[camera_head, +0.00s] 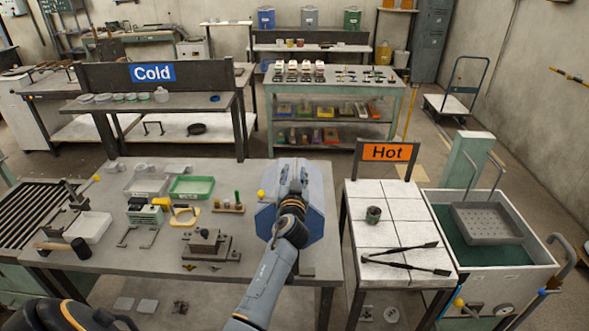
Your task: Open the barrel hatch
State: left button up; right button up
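A blue, faceted barrel (314,212) stands at the right end of the grey worktable, with a yellow knob (261,194) on its left side. My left arm reaches up from the bottom of the view, and my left gripper (292,176) is over the middle of the barrel. Its dark fingers point away from me and hide much of the barrel's face. I cannot make out the hatch clearly, nor whether the fingers touch it or are open or shut. My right gripper is not in view.
The worktable (120,262) holds a mallet (67,247), a green tray (192,188) and small tools left of the barrel. To the right, a tiled table under a "Hot" sign (387,152) bears tongs (402,257) and a small pot (373,214). A tank (500,282) stands beyond it.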

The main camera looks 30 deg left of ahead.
pick_arm(q)
jog(key=shift+w+a, duration=0.35)
jog(key=shift+w, duration=0.15)
grip_shut()
